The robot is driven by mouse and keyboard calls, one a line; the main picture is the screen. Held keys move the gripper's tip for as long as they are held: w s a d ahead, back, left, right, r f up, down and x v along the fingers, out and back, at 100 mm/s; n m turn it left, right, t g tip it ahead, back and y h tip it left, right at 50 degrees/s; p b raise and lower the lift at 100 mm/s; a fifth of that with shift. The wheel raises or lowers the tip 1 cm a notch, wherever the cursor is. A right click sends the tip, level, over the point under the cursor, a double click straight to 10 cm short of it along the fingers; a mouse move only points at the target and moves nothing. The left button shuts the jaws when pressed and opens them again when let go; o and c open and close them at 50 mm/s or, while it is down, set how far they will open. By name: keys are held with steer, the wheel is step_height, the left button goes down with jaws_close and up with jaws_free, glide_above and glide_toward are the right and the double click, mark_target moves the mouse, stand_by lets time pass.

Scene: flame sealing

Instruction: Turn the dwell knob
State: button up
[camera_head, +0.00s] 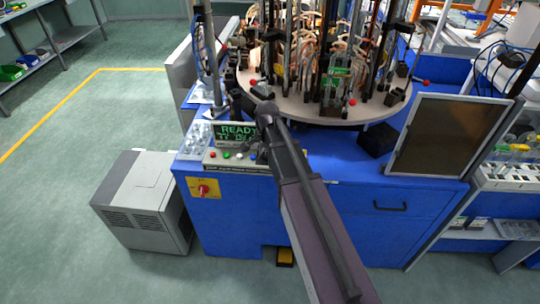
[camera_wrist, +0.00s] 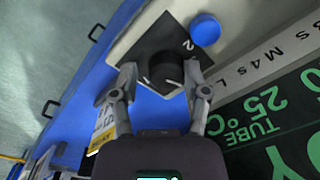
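In the wrist view, the round black dwell knob (camera_wrist: 166,72) sits on a dark square plate (camera_wrist: 160,42) with a "2" mark on it. A light pointer line shows on the knob. My gripper (camera_wrist: 160,82) has its two fingers apart, one on each side of the knob. A small gap shows at the left finger; the right finger is very near the knob, and I cannot tell whether it touches. In the head view, my gripper (camera_head: 256,147) is low over the right part of the button panel (camera_head: 218,160), and it hides the knob there.
A blue button (camera_wrist: 205,29) is close beside the plate. The display (camera_head: 238,132) with green text stands just behind the panel. The round carousel table (camera_head: 310,105) with glassware and burners is behind. A red switch on a yellow plate (camera_head: 204,188) is on the blue cabinet front.

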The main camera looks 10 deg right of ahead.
steer(key=shift+r, duration=0.1)
steer(key=shift+s+a+r+n+p, duration=0.25)
steer(key=shift+a+p, duration=0.1)
steer(key=shift+a, duration=0.1)
steer(key=shift+s+a+r+n+p, duration=0.2)
steer(key=shift+a+r+p, duration=0.1)
steer(key=shift+a, duration=0.1)
steer(key=shift+s+f, duration=0.1)
steer(key=shift+s+f+n, duration=0.1)
steer(key=shift+s+n, duration=0.35)
steer(key=shift+s, duration=0.1)
steer(key=s+d+n+b, duration=0.1)
steer(key=s+d+n, duration=0.1)
steer(key=s+n, duration=0.8)
steer(key=s+f, duration=0.1)
steer(key=s, duration=0.2)
steer(key=shift+s+d, duration=0.25)
steer(key=shift+s, duration=0.15)
